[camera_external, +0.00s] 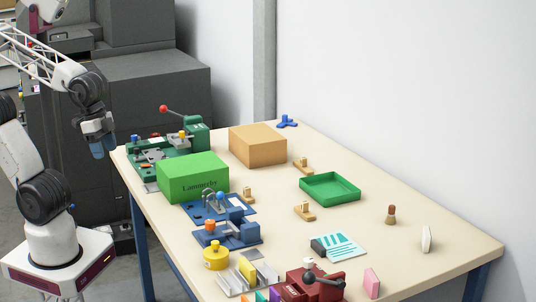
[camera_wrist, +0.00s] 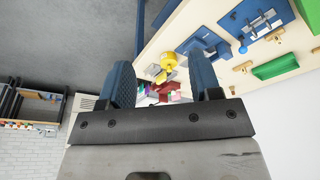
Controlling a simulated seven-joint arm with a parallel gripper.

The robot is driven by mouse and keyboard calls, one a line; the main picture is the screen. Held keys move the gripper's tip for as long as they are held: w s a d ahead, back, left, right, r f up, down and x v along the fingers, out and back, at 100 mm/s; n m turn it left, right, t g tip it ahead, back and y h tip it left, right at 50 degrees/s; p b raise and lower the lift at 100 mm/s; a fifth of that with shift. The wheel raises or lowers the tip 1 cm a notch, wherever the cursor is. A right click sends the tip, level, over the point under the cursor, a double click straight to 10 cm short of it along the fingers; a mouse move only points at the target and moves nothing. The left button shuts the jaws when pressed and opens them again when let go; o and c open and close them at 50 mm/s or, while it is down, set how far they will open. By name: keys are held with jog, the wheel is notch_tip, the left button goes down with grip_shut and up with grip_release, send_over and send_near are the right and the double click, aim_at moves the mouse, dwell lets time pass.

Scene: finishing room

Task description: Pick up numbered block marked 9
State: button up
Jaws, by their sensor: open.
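No number 9 is readable on any block in either view. Small coloured blocks (camera_external: 262,296), green, purple and orange, stand at the near edge of the table, partly cut off by the frame; I cannot tell whether one bears a 9. My gripper (camera_external: 103,147) is in the air beyond the table's left edge, well away from these blocks. In the wrist view my gripper (camera_wrist: 163,76) shows two blue fingers spread apart with nothing held between them. Small coloured items show far off between the fingers, too small to tell apart.
On the table (camera_external: 380,180) are a green labelled box (camera_external: 192,180), a tan box (camera_external: 257,147), a green tray (camera_external: 330,187), blue fixtures (camera_external: 225,235), a yellow pot (camera_external: 216,258) and a red vice (camera_external: 318,284). A green press (camera_external: 185,137) stands at the far left.

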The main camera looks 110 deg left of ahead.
dwell(0.3)
jog(key=w+a+f+n+h, duration=0.25)
jog(key=w+n, duration=0.25)
jog(key=w, duration=0.5)
jog(key=w+a+f+n+h, duration=0.15)
jog(key=w+a+n, duration=0.25)
jog(key=w, duration=0.5)
jog(key=w+a+f+n+h, duration=0.1)
jog(key=w+a+n+h, duration=0.3)
jog(key=w, duration=0.6)
jog(key=n+t+h, duration=0.1)
jog(key=n+t, duration=0.6)
jog(key=n, duration=0.7)
send_near(304, 208)
jog(key=shift+w+d+f, duration=0.1)
jog(key=shift+w+f, duration=0.05)
jog(key=shift+w, duration=0.35)
jog(key=shift+w+d+f, duration=0.1)
jog(key=shift+w+f, duration=0.1)
jog(key=shift+w, duration=0.25)
jog(key=shift+x, duration=1.3)
